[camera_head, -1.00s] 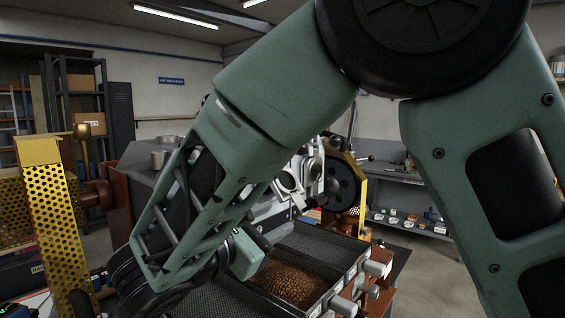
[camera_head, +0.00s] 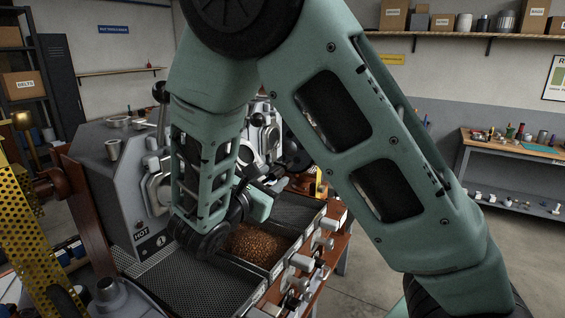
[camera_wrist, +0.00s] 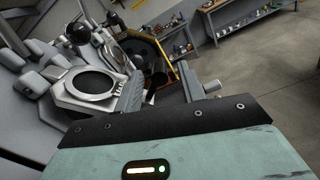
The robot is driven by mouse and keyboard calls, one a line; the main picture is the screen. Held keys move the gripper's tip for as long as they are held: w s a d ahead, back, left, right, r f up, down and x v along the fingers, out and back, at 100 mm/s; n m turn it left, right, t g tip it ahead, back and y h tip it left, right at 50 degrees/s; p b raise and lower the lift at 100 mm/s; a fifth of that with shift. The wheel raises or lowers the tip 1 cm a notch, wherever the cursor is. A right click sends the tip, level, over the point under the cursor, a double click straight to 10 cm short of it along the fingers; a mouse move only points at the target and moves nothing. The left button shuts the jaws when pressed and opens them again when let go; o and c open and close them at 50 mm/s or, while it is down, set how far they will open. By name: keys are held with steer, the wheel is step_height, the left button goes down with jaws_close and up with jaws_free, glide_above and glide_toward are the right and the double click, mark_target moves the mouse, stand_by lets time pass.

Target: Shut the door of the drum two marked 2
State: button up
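The roaster's front carries metal drum fittings. In the wrist view a round dark disc in a bright metal ring (camera_wrist: 92,85) lies left of my gripper; I cannot tell whether it is a door or a drum mouth. No mark 2 is readable. In the head view my arm hides much of the middle drum front (camera_head: 245,157). My gripper (camera_wrist: 162,91) has its fingers apart, with no object clearly held. A dark handle-like part (camera_wrist: 156,84) shows between the fingers, seemingly beyond them; contact cannot be judged. The fingertips are hard to make out in the head view.
A tray of brown beans (camera_head: 254,244) lies below my forearm, beside an empty mesh tray (camera_head: 190,287). A drum front marked HOT 1 (camera_head: 152,241) is at left. A perforated yellow guard (camera_head: 28,225) stands far left. Open floor (camera_head: 375,275) and a workbench (camera_head: 510,148) are right.

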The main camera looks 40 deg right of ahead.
steer(key=p+x, duration=0.1)
steer(key=x, duration=0.4)
steer(key=shift+w+d, duration=0.1)
steer(key=shift+d, duration=0.25)
